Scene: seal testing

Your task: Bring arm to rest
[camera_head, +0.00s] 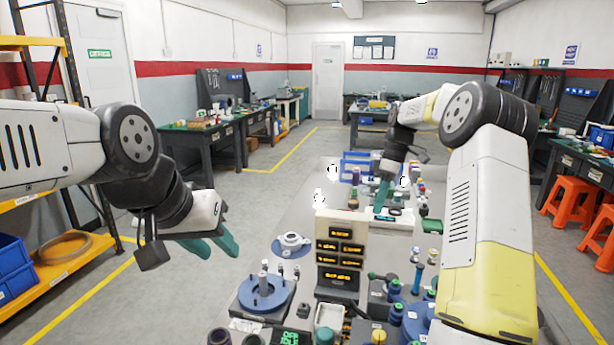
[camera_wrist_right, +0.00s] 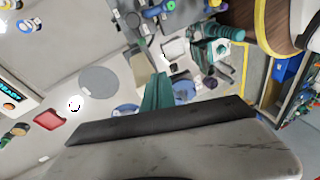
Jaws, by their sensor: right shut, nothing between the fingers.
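My right arm reaches over the back of the bench, and its right gripper (camera_head: 381,196) points down behind the display unit. In the right wrist view its teal fingers (camera_wrist_right: 157,92) are together with nothing held between them. My left gripper (camera_head: 218,246) hangs over the floor to the left of the bench. Its two teal fingers are apart, with nothing seen between them.
The grey bench (camera_head: 285,215) carries a display unit (camera_head: 340,250), a blue round fixture (camera_head: 266,291), a flanged part (camera_head: 291,244) and several small fittings. Blue bins (camera_head: 360,163) stand at its back. A yellow shelf (camera_head: 70,262) stands left; orange stools (camera_head: 572,197) stand right.

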